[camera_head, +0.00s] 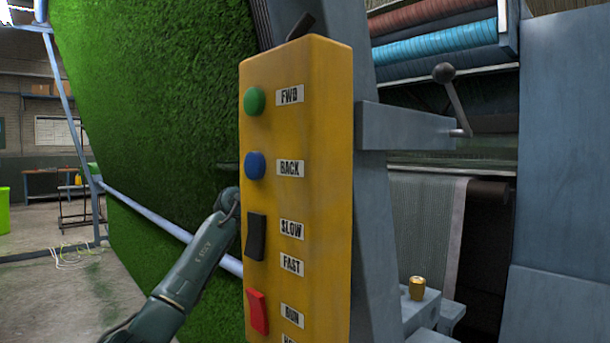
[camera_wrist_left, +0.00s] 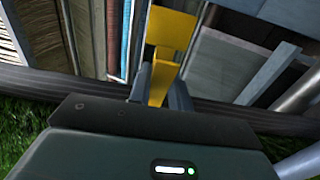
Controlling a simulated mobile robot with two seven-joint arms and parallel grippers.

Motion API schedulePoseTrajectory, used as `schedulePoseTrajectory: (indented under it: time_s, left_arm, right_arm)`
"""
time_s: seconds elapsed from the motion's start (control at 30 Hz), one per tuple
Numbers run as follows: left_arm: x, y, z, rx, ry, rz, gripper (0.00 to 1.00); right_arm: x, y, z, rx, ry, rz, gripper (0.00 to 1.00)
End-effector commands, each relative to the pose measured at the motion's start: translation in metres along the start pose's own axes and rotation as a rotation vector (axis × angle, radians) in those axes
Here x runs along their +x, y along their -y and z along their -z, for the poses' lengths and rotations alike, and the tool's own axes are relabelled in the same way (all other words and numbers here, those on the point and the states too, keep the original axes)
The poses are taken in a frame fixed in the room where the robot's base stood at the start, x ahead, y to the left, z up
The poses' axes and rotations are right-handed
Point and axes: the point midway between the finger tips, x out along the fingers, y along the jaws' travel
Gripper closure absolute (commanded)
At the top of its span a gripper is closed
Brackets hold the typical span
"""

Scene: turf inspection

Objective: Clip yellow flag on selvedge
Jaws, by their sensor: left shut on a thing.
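My left gripper (camera_wrist_left: 160,88) is shut on the yellow flag (camera_wrist_left: 170,28), gripping its narrow lower part while the wide plate stands out beyond the fingers. In the head view my left arm reaches up from the bottom left, and its gripper end and the flag are hidden behind the yellow control box. Green turf (camera_head: 150,100) hangs as a large sheet behind the arm. The control box covers its right side, so I cannot make out the selvedge or whether the flag touches it. My right gripper is not in view.
The yellow control box (camera_head: 300,190) with buttons and switches stands close in front. A grey frame and a ball-topped lever (camera_head: 444,73) are to its right. A small brass-coloured can (camera_head: 417,288) sits on a ledge. Open floor (camera_head: 40,290) lies at left.

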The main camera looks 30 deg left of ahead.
Motion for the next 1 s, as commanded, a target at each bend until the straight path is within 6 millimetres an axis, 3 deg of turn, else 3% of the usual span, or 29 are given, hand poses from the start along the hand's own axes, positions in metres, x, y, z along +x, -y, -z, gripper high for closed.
schedulePoseTrajectory:
  time_s: [0.17,0.2,0.5,0.83,1.0]
  left_arm:
    - [-0.002,-0.002,0.004,0.001,-0.007,-0.004,0.95]
    - [-0.002,-0.002,0.004,0.001,-0.007,-0.004,0.8]
    - [-0.001,-0.001,0.002,0.001,-0.004,-0.002,0.55]
    - [-0.001,0.0,0.001,0.001,-0.002,-0.001,0.55]
    - [-0.025,0.003,0.002,0.007,-0.004,0.001,0.55]
  right_arm:
    - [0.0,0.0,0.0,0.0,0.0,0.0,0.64]
    - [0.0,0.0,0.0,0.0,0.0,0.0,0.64]
    - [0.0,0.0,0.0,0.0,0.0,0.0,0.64]
    - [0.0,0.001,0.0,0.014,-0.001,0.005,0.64]
    - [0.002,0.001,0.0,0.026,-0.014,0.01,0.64]
